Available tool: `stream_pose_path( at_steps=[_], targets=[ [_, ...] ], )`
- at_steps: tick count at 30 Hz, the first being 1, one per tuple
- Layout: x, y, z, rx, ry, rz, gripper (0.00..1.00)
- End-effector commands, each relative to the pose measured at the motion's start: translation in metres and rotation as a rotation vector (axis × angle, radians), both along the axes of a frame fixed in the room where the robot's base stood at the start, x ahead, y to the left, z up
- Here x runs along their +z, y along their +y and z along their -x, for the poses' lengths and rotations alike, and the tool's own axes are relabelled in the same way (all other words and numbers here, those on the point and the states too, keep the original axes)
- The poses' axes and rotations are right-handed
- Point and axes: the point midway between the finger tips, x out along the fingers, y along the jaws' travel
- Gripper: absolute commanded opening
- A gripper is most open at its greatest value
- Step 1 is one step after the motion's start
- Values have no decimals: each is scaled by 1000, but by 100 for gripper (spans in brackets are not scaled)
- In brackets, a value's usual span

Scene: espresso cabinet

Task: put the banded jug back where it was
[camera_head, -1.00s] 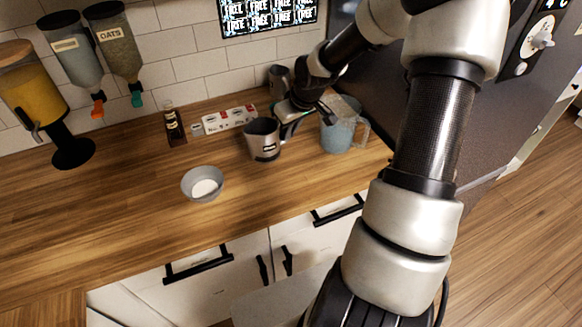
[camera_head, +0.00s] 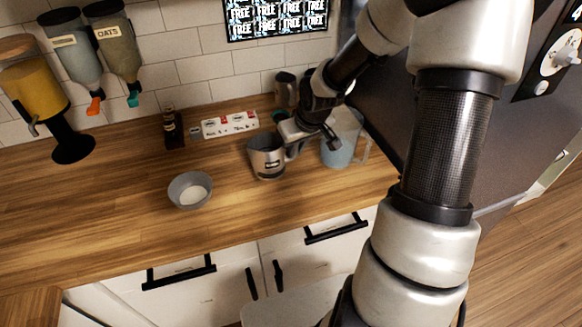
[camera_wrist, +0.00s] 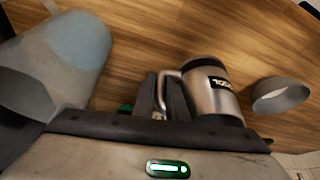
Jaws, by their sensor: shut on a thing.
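The banded jug (camera_head: 267,157) is grey metal with a dark band bearing pale lettering. It is nearly upright at the middle of the wooden counter, left of a blue pitcher. I cannot tell whether its base touches the wood. In the wrist view the jug (camera_wrist: 212,92) is right of the fingers, its handle between them. My gripper (camera_wrist: 162,92) is shut on that handle. In the head view my gripper (camera_head: 292,140) reaches in from the right, and its fingertips are partly hidden by the wrist.
The blue pitcher (camera_head: 338,150) stands close on the right, partly behind my wrist. A grey bowl (camera_head: 190,190) is to the left. A power strip (camera_head: 230,124), a dark bottle (camera_head: 173,130) and a dark mug (camera_head: 285,88) stand behind. Bare counter lies in front of the jug.

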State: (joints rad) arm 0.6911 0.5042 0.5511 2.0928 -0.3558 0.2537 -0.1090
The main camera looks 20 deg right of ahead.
Motion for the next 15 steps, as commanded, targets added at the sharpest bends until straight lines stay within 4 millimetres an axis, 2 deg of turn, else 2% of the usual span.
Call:
stream_pose_path(
  at_steps=[1,7,12,15],
  targets=[
    [-7,1,0,1,0,-1,0],
    [-23,0,0,0,0,0,0],
    [-47,1,0,1,1,0,0],
    [-50,0,-1,0,-3,0,0]
  ],
)
